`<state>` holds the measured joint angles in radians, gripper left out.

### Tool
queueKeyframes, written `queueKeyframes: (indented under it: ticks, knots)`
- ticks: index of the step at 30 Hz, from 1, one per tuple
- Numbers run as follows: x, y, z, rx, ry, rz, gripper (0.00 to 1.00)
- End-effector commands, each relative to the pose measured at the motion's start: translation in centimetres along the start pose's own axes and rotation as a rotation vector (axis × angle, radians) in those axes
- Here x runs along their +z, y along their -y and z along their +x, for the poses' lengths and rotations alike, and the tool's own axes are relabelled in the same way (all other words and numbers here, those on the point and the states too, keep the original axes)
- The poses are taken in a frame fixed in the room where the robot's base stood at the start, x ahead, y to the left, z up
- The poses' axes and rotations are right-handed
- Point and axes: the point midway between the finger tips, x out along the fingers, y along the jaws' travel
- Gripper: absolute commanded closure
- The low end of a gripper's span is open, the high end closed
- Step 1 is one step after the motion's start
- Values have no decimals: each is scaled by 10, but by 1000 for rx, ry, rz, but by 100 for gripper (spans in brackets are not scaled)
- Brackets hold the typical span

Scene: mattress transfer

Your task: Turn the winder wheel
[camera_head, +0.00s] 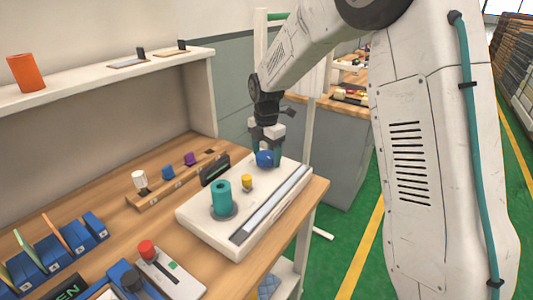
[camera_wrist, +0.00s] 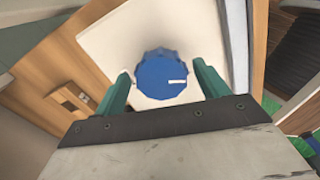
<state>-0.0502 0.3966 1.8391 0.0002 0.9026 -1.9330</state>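The winder wheel is a blue knob with a scalloped rim and a white mark; it shows in the wrist view (camera_wrist: 162,76) and in the head view (camera_head: 264,159). It sits at the far end of a white winder base (camera_head: 207,233). My gripper (camera_head: 266,150) points down over the wheel. In the wrist view my gripper (camera_wrist: 160,84) has its two green fingers apart, one on each side of the wheel, with a gap on both sides. The white mark points right in the wrist view. The head view partly hides the wheel behind the fingers.
On the base stand a teal spool (camera_head: 222,196) and a small yellow knob (camera_head: 247,182). A wooden rack (camera_head: 170,187) with coloured pieces lies behind it. A red-topped lever box (camera_head: 168,272) and blue holders (camera_head: 55,245) are nearer. A shelf (camera_head: 110,80) runs above the bench.

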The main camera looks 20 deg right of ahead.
Motion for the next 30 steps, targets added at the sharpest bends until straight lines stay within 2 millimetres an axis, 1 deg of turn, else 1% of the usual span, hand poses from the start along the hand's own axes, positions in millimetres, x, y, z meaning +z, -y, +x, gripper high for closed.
queueKeyframes:
  ticks: [5,8,11,18,21,25,30]
  knots:
    - [0,0,0,-2,-1,0,27]
    - [0,0,-5,-1,0,0,27]
    - [0,0,-18,1,1,0,27]
    - [0,0,-59,1,0,0,27]
    - [0,0,-70,0,0,0,27]
    - [0,0,-77,0,0,0,27]
    - [0,0,-78,-1,0,0,27]
